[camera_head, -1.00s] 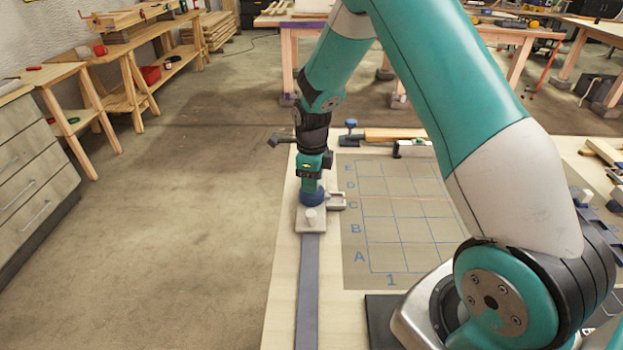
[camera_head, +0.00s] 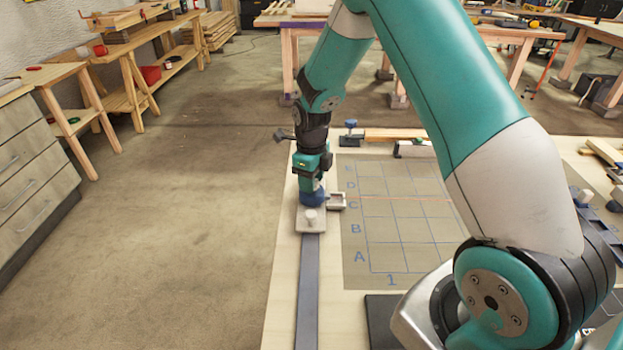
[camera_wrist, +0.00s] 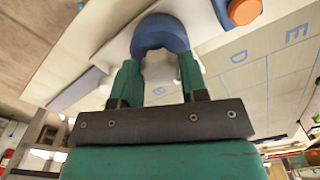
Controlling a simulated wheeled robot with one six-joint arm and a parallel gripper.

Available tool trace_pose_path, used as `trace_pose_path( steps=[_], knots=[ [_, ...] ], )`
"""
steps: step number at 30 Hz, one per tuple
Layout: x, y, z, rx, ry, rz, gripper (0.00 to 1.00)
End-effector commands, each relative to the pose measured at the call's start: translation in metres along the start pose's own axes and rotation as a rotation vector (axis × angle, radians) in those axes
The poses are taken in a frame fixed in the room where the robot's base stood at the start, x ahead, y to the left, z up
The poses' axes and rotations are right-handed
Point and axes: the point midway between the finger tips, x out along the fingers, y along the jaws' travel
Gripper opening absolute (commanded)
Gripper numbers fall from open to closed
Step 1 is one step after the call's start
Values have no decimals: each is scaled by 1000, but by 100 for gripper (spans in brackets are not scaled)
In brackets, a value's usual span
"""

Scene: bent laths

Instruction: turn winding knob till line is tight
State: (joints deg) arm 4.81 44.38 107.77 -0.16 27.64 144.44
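The blue winding knob (camera_head: 312,197) sits on a pale plate (camera_head: 318,222) near the table's left edge. It also shows in the wrist view (camera_wrist: 160,33), with a pale lobed part in front of it. My gripper (camera_wrist: 160,75) points down over it. Its two green fingers stand close on either side of the knob and appear closed on it; their very tips are partly hidden. A thin pinkish line (camera_head: 415,198) runs across the gridded mat to the right. I cannot tell how tight it is.
A pale peg (camera_head: 311,216) and a small bracket (camera_head: 337,201) are close beside the knob. A dark flat lath (camera_head: 308,295) runs toward me. An orange round thing (camera_wrist: 245,11) is near in the wrist view.

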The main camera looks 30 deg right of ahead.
Motion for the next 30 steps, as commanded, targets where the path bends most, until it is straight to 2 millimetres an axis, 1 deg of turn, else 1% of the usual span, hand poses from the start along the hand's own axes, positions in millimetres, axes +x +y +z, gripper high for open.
trace_pose_path(
  steps=[1,2,3,11,14,17,20,27,30],
  knots=[
    [-2,0,2,-3,-5,-2,52],
    [-1,0,2,-2,-4,-2,58],
    [-1,0,1,-2,-3,-2,63],
    [-1,-1,-1,1,2,-1,63],
    [-7,-1,-1,1,0,-2,63],
    [-21,-1,0,1,-2,-3,63],
    [-43,-1,0,1,-3,-4,63],
    [-105,-1,1,0,-5,-5,63],
    [-129,-1,1,-1,-4,-4,63]
  ],
)
